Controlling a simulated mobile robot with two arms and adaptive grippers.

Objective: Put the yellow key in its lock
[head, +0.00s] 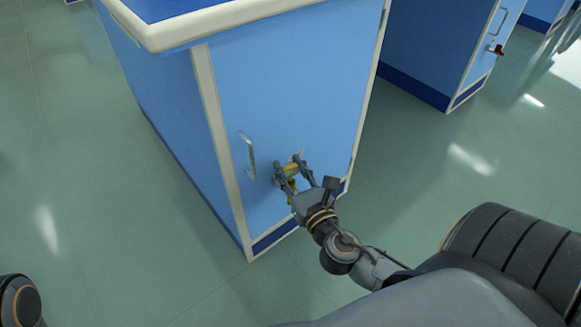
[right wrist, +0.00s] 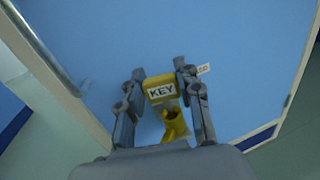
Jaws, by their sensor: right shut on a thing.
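The yellow key (head: 291,171) is between the two fingers of my right gripper (head: 287,164), right at the blue cabinet door (head: 300,80). In the right wrist view my right gripper (right wrist: 159,68) is shut on the yellow key (right wrist: 161,88), whose block is marked "KEY". A yellow rounded part shows below the block, nearer the camera. The lock is not clearly visible; the key and fingers cover that spot on the door. I cannot tell whether the key touches the door or sits in a lock. My left gripper is not in view.
A metal handle (head: 248,156) is on the door, left of the gripper. A small white label (right wrist: 203,69) is on the door beside the right fingertip. A second blue cabinet (head: 425,50) stands at the back right, with a red thing (head: 498,50) on its door. Green floor is free around.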

